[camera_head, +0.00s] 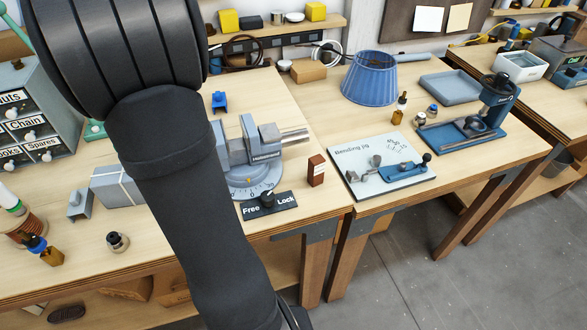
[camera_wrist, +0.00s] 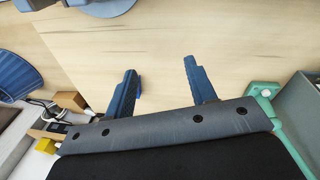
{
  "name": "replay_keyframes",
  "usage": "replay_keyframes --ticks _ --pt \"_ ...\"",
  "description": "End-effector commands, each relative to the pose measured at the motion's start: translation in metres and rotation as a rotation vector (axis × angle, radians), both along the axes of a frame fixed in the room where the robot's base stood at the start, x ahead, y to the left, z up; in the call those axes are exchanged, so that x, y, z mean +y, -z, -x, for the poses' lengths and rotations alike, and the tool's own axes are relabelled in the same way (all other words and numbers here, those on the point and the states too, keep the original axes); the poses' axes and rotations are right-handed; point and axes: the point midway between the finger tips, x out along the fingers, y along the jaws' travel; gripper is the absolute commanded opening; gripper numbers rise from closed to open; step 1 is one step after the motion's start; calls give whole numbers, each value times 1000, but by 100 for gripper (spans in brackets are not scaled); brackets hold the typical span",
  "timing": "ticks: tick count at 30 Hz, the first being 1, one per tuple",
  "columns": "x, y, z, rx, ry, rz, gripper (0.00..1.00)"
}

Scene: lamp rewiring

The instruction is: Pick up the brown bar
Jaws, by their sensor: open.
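The brown bar (camera_head: 316,170) stands upright on the wooden bench, near its front edge and just right of the grey vise (camera_head: 262,150). I cannot make out the bar in the wrist view. My gripper (camera_wrist: 160,68) shows in the wrist view with its two blue fingers wide apart and only bare wood between the tips. In the head view my dark arm crosses the left bench and hides my gripper, so its distance from the bar cannot be told.
A Free/Lock dial plate (camera_head: 268,204) lies left of the bar. The bending jig (camera_head: 380,166) is to its right on the adjoining bench. A blue lampshade (camera_head: 369,80) stands behind; it also shows in the wrist view (camera_wrist: 14,75). Drawers (camera_head: 32,115) stand far left.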

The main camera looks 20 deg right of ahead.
Motion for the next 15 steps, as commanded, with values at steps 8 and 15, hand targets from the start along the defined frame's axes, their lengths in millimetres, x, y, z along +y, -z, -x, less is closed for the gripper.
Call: replay_keyframes --ticks 8,15 --pt "-151 -16 96 -168 783 35 51" --pt "-222 -12 185 -317 1331 56 51"
